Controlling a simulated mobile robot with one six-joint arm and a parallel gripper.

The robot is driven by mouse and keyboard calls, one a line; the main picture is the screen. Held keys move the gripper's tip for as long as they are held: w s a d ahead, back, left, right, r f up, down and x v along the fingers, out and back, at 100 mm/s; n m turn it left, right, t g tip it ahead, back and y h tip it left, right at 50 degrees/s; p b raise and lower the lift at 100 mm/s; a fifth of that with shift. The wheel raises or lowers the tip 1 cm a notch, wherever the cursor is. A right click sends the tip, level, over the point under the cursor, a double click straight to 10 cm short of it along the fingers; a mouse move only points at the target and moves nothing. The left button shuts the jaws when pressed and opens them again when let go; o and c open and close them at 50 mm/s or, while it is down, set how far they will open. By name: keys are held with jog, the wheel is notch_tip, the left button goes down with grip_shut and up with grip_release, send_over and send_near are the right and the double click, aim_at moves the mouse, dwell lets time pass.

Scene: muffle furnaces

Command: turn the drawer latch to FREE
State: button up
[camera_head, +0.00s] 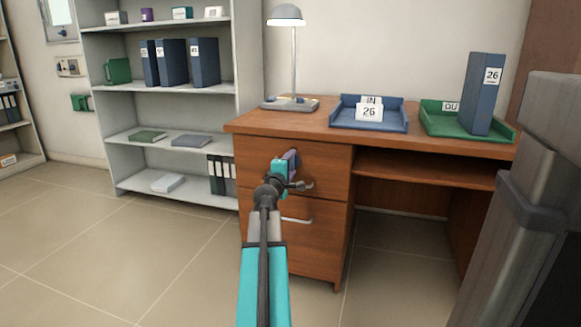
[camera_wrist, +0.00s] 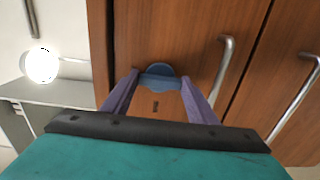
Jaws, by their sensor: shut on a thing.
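The drawer latch (camera_wrist: 158,76) is a rounded blue piece on the brown wooden drawer front (camera_wrist: 185,25) in the wrist view. My gripper (camera_wrist: 158,81) has its two purple fingers on either side of the latch, shut on it. A small dark mark (camera_wrist: 155,106) shows on the wood between the fingers. I cannot read the latch's setting. In the head view my gripper (camera_head: 290,160) is against the upper drawer (camera_head: 325,160) of the desk, and the arm and gripper hide the latch there.
A metal drawer handle (camera_wrist: 226,72) stands out close to the right finger. The desk top (camera_head: 325,128) holds a lamp (camera_head: 286,15), a blue IN tray (camera_head: 345,122) and a green OUT tray (camera_head: 440,132) with a blue binder (camera_head: 482,95). A grey shelf unit (camera_head: 155,120) stands left.

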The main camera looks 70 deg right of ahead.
jog(key=o, duration=1)
jog(key=shift+o, duration=0.2)
jog(key=shift+a, duration=0.1)
